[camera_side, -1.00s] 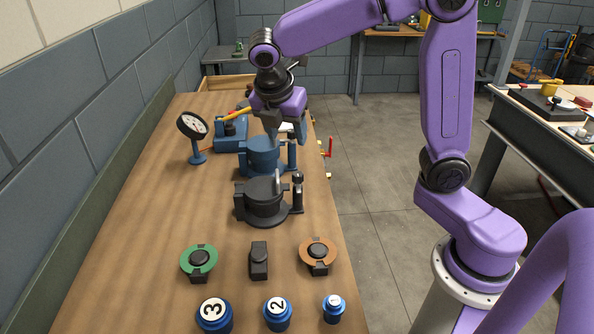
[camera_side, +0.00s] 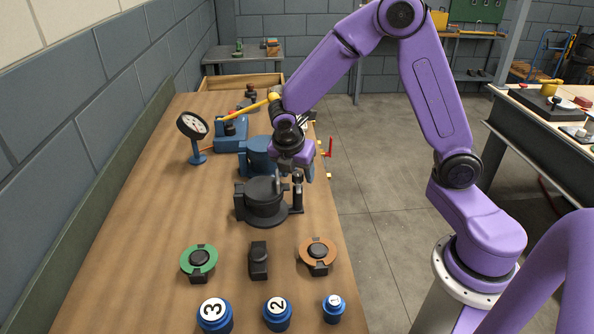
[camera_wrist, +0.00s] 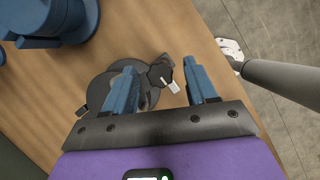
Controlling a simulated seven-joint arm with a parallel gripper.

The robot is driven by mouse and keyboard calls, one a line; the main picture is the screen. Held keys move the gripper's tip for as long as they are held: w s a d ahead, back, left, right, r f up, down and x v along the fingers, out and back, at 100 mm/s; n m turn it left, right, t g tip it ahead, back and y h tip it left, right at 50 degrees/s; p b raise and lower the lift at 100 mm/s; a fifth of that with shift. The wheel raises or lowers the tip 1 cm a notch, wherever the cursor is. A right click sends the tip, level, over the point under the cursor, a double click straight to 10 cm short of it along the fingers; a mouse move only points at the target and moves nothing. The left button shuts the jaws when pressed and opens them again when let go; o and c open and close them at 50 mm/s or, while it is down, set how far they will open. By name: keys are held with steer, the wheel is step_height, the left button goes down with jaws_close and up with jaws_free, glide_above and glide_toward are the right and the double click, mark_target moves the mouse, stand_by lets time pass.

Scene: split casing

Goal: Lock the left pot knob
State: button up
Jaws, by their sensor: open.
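The black pot (camera_side: 262,198) stands on the wooden bench in the side view. Its knob (camera_side: 297,188) is a dark upright post at the pot's right side. The blue pot (camera_side: 256,155) stands behind it, partly hidden by my arm. My gripper (camera_side: 293,175) is open and empty, pointing down over the right side of the black pot. The left finger hides part of the pot (camera_wrist: 107,92). I cannot tell the height gap to the knob.
A gauge (camera_side: 193,128) and a blue device (camera_side: 231,132) with a yellow handle stand behind. Green (camera_side: 199,261) and orange (camera_side: 317,253) ring parts, a black block (camera_side: 258,260) and numbered blue cylinders (camera_side: 277,313) stand in front. The bench's left side is clear.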

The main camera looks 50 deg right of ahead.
steer(key=c, duration=1.1)
steer(key=shift+o, duration=0.2)
steer(key=shift+m, duration=0.3)
steer(key=m+g, duration=0.1)
steer(key=m, duration=0.2)
steer(key=shift+w+m+g, duration=0.15)
steer(key=shift+m+g, duration=0.25)
steer(key=m+g, duration=0.1)
steer(key=m, duration=0.3)
steer(key=shift+g, duration=0.3)
steer(key=m+g+y, duration=0.1)
steer(key=m, duration=0.4)
steer(key=shift+w+d, duration=0.1)
steer(key=shift+d, duration=0.05)
steer(key=shift+m+g+y, duration=0.7)
steer(key=shift+m+y, duration=0.2)
steer(key=shift+m, duration=1.3)
